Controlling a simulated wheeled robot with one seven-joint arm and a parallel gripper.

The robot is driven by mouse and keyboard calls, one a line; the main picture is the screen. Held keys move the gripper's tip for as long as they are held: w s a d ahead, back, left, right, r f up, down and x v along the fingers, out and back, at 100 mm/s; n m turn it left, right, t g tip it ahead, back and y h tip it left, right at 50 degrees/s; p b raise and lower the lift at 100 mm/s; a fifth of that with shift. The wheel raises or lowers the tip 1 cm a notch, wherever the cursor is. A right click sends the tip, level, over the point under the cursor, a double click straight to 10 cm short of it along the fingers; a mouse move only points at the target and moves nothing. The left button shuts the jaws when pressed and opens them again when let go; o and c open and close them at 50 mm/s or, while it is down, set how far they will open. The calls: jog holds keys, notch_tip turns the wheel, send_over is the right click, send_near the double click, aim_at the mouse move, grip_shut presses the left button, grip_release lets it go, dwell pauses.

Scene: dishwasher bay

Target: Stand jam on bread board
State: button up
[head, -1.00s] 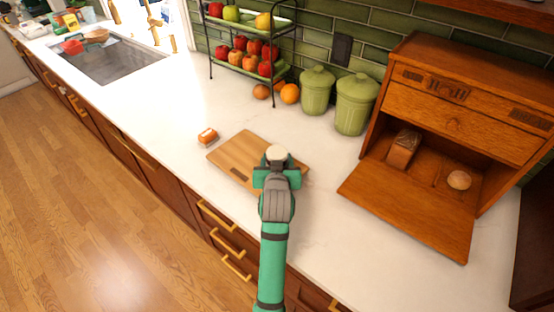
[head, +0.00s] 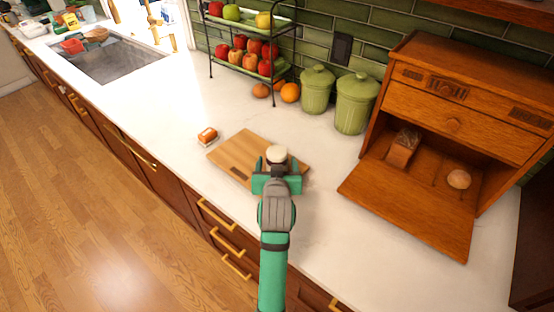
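The bread board (head: 235,155) lies flat on the white counter, its front right part hidden by my arm. A jar with a pale round lid (head: 277,154), which I take to be the jam, stands upright over the board's right part. Its lower body is mostly hidden by my gripper. My green gripper (head: 277,166) is just in front of the jar. Its two fingers are spread to the left and right of the jar, with gaps showing, so it looks open.
A small orange-and-white item (head: 207,136) sits left of the board. Green canisters (head: 316,92) and a fruit rack (head: 245,58) stand behind. A wooden bread box (head: 452,110) with its flap down (head: 410,205) is at right.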

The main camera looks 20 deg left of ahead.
jog(key=v, duration=0.8)
jog(key=shift+s+d+r, duration=0.1)
jog(key=shift+s+r, duration=0.05)
jog(key=shift+s, duration=0.15)
